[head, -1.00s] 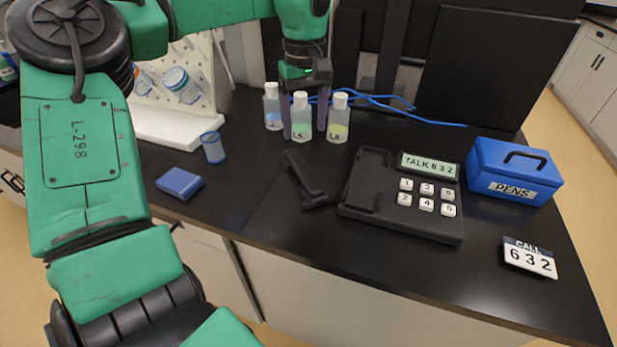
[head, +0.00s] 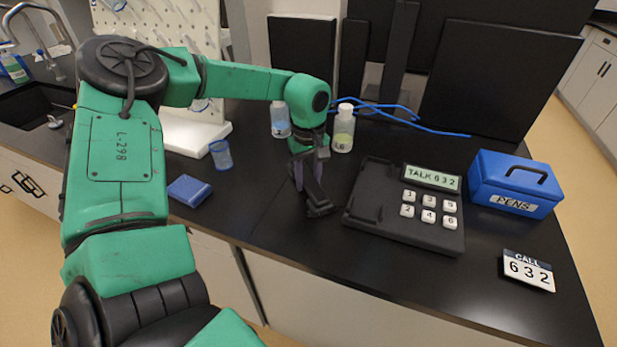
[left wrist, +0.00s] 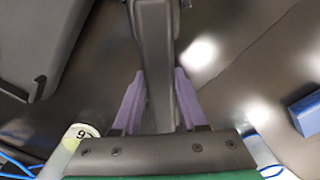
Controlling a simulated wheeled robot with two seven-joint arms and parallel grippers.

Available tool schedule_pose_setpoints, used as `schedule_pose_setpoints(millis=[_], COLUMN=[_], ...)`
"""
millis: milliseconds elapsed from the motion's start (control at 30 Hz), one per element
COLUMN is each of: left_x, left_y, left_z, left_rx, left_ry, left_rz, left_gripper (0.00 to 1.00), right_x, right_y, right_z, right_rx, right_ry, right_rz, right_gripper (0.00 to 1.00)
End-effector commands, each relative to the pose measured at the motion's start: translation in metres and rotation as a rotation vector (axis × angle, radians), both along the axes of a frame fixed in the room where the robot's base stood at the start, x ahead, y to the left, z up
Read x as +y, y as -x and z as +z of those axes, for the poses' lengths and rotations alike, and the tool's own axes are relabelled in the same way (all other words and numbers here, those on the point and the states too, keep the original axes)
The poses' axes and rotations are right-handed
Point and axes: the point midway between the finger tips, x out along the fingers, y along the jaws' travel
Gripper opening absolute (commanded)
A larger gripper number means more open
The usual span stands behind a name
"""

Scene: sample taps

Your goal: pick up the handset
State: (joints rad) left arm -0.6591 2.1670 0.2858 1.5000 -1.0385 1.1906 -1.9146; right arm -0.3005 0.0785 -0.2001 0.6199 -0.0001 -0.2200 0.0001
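The black handset (head: 318,203) lies on the dark bench just left of the phone base (head: 385,222). My left gripper (head: 307,184) is lowered over the handset's far part. In the left wrist view its two purple fingers (left wrist: 160,85) stand on either side of the handset (left wrist: 158,35), which runs between them. The fingers look open, with little room beside the handset; contact is not clear. The phone's display (head: 432,179) reads TALK 632. A card (head: 528,270) reading CALL 632 stands at the right. My right gripper is not in view.
A blue cup (head: 221,155) and blue block (head: 189,190) are left. A blue PENS box (head: 515,183) is right. Blue cables (head: 400,113) lie behind.

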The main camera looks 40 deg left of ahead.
Motion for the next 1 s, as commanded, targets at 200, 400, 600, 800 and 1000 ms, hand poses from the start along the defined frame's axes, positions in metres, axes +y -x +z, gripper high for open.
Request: schedule_pose_setpoints(millis=[200, 400, 600, 800, 1000], left_x=[0.0, 0.0, 0.0, 0.0, 0.0], left_y=[0.0, -0.001, -0.002, -0.002, -0.001], left_z=[0.001, 0.003, 0.029, 0.107, 0.198], left_rx=[-0.001, -0.002, -0.008, -0.009, -0.005], left_ry=[0.0, 0.0, 0.0, -0.003, -0.004], left_rz=[0.0, 0.0, 0.0, 0.001, 0.003], left_gripper=[0.0, 0.0, 0.0, 0.0, 0.0], right_x=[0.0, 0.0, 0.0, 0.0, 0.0], right_y=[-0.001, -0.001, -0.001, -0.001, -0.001], right_z=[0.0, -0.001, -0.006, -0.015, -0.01], right_rx=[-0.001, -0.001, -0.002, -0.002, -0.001], right_ry=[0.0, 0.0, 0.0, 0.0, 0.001], right_rz=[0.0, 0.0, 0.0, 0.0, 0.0], right_gripper=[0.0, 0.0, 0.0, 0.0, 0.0])
